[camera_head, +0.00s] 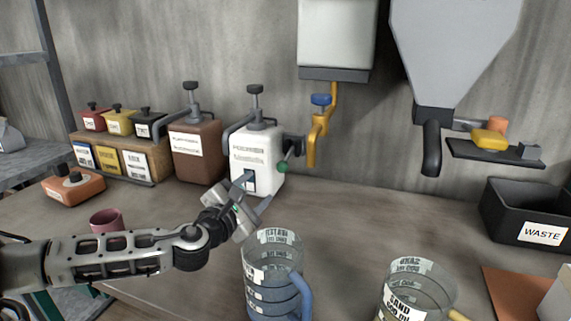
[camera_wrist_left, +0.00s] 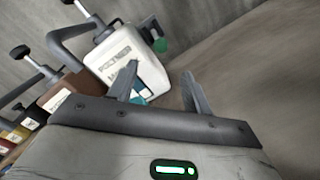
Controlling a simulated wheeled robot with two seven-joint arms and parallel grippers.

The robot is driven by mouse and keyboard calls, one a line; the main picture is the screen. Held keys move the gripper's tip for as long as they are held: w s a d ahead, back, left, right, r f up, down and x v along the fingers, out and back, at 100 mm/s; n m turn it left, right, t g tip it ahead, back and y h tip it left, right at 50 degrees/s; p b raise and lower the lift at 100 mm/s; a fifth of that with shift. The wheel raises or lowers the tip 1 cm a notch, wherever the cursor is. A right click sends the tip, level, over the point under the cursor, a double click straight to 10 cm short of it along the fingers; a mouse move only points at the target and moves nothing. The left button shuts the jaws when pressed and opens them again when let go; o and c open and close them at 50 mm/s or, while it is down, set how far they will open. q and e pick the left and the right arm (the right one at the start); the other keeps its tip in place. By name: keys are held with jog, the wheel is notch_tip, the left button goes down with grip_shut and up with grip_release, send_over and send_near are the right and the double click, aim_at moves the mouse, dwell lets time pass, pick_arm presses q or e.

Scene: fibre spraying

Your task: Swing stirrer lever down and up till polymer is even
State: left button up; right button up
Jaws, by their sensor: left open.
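The white polymer container (camera_head: 258,150) stands on the bench against the wall, with a pump head on top. Its dark side lever (camera_head: 292,145) carries a green knob (camera_head: 282,168) at the right side. In the left wrist view the container (camera_wrist_left: 118,45) and the green knob (camera_wrist_left: 160,46) show beyond my fingers. My left gripper (camera_head: 254,191) is open in front of the container's lower front, with nothing between its fingers, below and left of the knob. It also shows in the left wrist view (camera_wrist_left: 160,78). The polymer inside the container is hidden. My right gripper is not in view.
A brown container (camera_head: 196,152) stands left of the white one. A measuring jug with a blue handle (camera_head: 272,275) stands close in front of my left gripper.

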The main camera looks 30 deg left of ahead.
aim_at(280, 169)
pick_arm(q)
jog(key=w, duration=0.4)
jog(key=w+a, duration=0.1)
jog(key=w, duration=0.4)
jog(key=w+p, duration=0.1)
jog(key=w, duration=0.3)
jog(key=shift+w+a, duration=0.2)
jog(key=shift+w, duration=0.05)
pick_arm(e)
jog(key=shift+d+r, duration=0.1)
